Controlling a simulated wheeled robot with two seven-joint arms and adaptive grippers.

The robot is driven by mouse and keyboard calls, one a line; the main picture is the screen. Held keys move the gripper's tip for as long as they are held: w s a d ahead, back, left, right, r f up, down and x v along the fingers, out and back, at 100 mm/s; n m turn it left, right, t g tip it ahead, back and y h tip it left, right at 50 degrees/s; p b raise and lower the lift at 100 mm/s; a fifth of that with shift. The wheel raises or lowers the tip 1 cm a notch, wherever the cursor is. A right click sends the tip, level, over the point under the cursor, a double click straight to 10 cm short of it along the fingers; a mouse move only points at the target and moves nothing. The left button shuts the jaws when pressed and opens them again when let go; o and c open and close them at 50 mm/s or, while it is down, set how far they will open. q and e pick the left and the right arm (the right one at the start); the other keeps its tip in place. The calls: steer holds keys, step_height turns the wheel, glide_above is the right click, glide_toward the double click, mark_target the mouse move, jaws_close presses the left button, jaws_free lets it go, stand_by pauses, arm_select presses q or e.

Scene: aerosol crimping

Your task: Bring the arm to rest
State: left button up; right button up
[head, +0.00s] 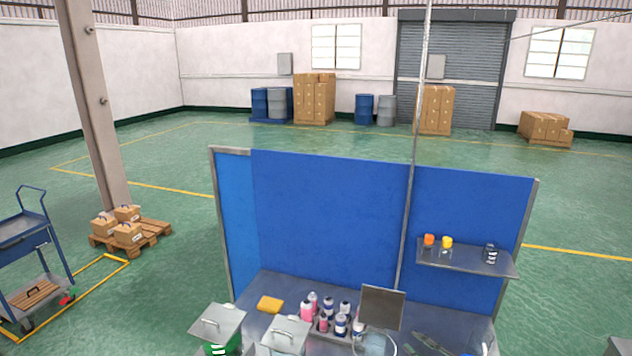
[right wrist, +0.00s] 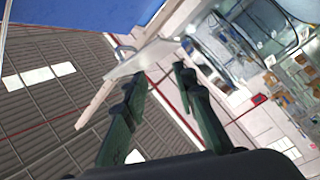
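My right gripper (right wrist: 158,76) shows in the right wrist view with its two dark green fingers spread apart and nothing held between them. In the head view, dark parts that look like this gripper (head: 432,343) show low over the right part of the workbench, small and partly cut off. My left gripper is in neither view. Several pink and white-and-dark aerosol cans (head: 342,325) stand grouped on the metal workbench (head: 268,288), left of a grey square panel (head: 381,307).
Blue panels (head: 330,205) close the bench's back and left. A shelf (head: 465,258) on the right holds orange-topped, yellow-topped and dark-banded containers. A yellow block (head: 270,304) and lidded boxes (head: 217,323) are at the left. A thin pole (head: 414,160) rises behind the grey panel.

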steer(key=s+d+f+m+h, duration=0.3)
steer(key=s+f+m+h, duration=0.35)
steer(key=f, duration=0.25)
steer(key=s+d+f+m+h, duration=0.3)
steer(key=s+f+m+h, duration=0.2)
steer(key=f+m+h, duration=0.25)
steer(key=s+f+m+g, duration=0.2)
steer(key=s+f+g, duration=0.1)
steer(key=s, duration=0.7)
steer(key=s+f+m+g, duration=0.2)
steer(key=s+f+g, duration=0.15)
steer(key=s, duration=0.65)
steer(key=s+f+m+g, duration=0.2)
steer(key=s+f+g, duration=0.15)
steer(key=s, duration=0.65)
step_height(320, 180, down, 30)
steer(key=g+b, duration=0.2)
steer(key=b, duration=0.1)
arm_select(q)
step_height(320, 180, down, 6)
steer(key=b, duration=0.3)
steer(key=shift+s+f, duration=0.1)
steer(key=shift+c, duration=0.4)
arm_select(e)
steer(key=s+f+n+g, duration=0.1)
steer(key=s+f, duration=1.9)
steer(key=f, duration=0.2)
steer(key=shift+s+a+f, duration=0.35)
steer(key=shift+f, duration=0.05)
